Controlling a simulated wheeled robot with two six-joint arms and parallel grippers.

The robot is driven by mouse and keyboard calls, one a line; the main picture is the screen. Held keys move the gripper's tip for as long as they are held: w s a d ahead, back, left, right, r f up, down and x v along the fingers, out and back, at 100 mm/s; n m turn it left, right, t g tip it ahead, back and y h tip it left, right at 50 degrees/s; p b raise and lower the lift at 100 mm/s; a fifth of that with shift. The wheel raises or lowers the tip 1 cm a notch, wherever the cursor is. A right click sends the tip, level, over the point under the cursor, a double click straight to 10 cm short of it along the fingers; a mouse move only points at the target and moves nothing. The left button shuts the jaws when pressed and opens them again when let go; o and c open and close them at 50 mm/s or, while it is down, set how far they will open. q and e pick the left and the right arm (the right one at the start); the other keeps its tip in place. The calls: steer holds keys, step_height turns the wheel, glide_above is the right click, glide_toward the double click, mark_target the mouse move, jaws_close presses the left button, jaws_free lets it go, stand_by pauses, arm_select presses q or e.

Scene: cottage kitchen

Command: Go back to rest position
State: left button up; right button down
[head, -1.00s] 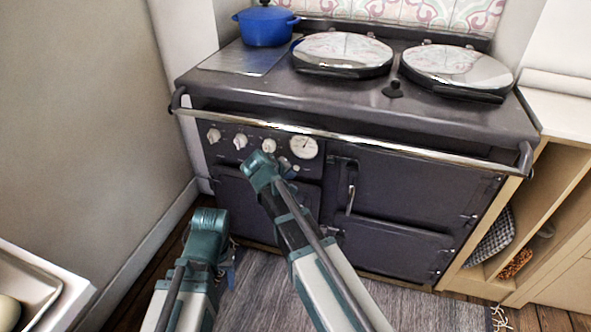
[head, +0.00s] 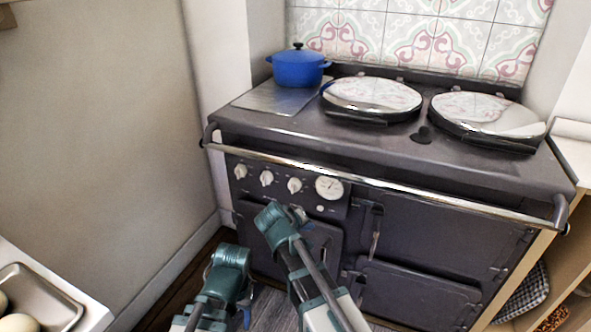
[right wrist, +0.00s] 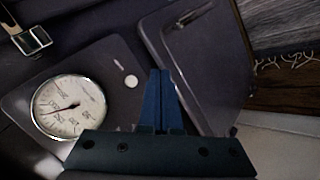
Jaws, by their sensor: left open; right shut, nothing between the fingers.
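My left gripper (head: 246,318) is at the bottom of the head view, low in front of the range cooker, mostly hidden behind its own wrist. It is open, with nothing seen in it. My right arm reaches toward the cooker's front, its wrist below the control knobs; its gripper (head: 300,213) is largely hidden there. In the right wrist view the blue fingers of my right gripper (right wrist: 162,75) are shut together and empty, in front of the dark cooker front and beside the round dial (right wrist: 70,107).
The dark range cooker (head: 420,225) has a chrome rail across its front, close to my right arm. A blue pot (head: 298,70) stands on its top left. A tray (head: 45,300) is at lower left, a wooden shelf unit (head: 572,250) at right. A rug (head: 268,308) lies below.

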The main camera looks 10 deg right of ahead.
steer(key=s+a+f+g+y, duration=0.3)
steer(key=s+a, duration=0.3)
steer(key=s, duration=0.5)
steer(key=s+a+f+g+y, duration=0.25)
steer(key=s+a+g, duration=0.2)
steer(key=s, duration=0.75)
step_height(320, 180, up, 29)
steer(key=w+t+p, duration=0.1)
steer(key=p, duration=2.8)
steer(key=shift+a+n+p, duration=0.3)
steer(key=shift+p, duration=0.05)
steer(key=shift+w+f, duration=0.1)
steer(key=shift+f, duration=0.05)
